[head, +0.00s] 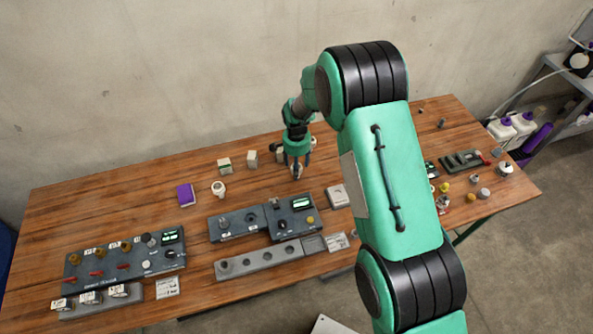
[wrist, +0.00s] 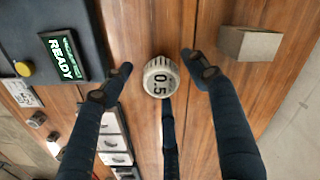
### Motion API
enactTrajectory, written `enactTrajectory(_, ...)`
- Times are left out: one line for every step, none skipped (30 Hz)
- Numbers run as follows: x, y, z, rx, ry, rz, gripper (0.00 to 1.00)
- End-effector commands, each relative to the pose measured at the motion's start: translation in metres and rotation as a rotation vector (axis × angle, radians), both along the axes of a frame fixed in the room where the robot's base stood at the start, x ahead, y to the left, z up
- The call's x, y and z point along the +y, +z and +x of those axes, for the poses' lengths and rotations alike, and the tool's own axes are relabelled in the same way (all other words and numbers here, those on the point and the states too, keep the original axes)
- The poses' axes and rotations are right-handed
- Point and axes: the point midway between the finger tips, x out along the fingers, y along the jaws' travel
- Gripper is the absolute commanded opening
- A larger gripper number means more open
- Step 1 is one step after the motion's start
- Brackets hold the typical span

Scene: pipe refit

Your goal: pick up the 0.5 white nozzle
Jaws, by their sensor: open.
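The white nozzle (wrist: 160,77), a short round piece with a ribbed edge and "0.5" on its top, stands on the wooden table in the wrist view. My gripper (wrist: 157,63) is open, with its dark fingers spread to the left, right and below the nozzle in the picture. The left and right fingertips show gaps to the nozzle; whether the lower finger touches it I cannot tell. In the head view my gripper (head: 297,166) points down over the table behind the grey device, and the nozzle is not clear there.
A grey device (wrist: 50,40) with a lit READY screen is left of the nozzle in the wrist view. A pale block (wrist: 250,44) is to the right. In the head view, a purple box (head: 186,195) and a white ring-like piece (head: 218,188) are farther left on the wooden table (head: 110,200).

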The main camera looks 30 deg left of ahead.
Motion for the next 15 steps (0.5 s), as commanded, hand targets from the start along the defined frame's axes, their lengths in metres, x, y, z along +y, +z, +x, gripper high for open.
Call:
enactTrajectory(0.000, -0.006, 0.000, 0.001, 0.000, -0.001, 0.59)
enactTrajectory(0.000, -0.009, 0.000, 0.001, 0.000, -0.001, 0.59)
enactTrajectory(0.001, -0.013, 0.000, 0.001, 0.000, -0.001, 0.59)
enactTrajectory(0.001, -0.016, 0.000, 0.001, 0.000, -0.001, 0.59)
enactTrajectory(0.001, -0.019, 0.000, 0.002, 0.000, -0.002, 0.59)
enactTrajectory(0.001, -0.023, 0.000, 0.002, 0.000, -0.002, 0.59)
enactTrajectory(0.001, -0.026, 0.000, 0.002, 0.000, -0.002, 0.59)
enactTrajectory(0.001, -0.029, 0.000, 0.001, 0.000, -0.001, 0.59)
enactTrajectory(0.001, -0.032, 0.000, 0.001, 0.000, -0.001, 0.59)
enactTrajectory(0.001, -0.034, 0.000, 0.001, 0.000, -0.001, 0.59)
enactTrajectory(0.001, -0.036, 0.000, 0.001, 0.000, -0.001, 0.59)
enactTrajectory(0.001, -0.037, 0.000, 0.000, 0.000, 0.000, 0.59)
enactTrajectory(0.001, -0.038, 0.000, 0.000, 0.000, 0.000, 0.59)
enactTrajectory(0.001, -0.039, 0.000, 0.000, 0.000, 0.000, 0.59)
enactTrajectory(0.001, -0.039, 0.000, 0.000, 0.000, 0.000, 0.59)
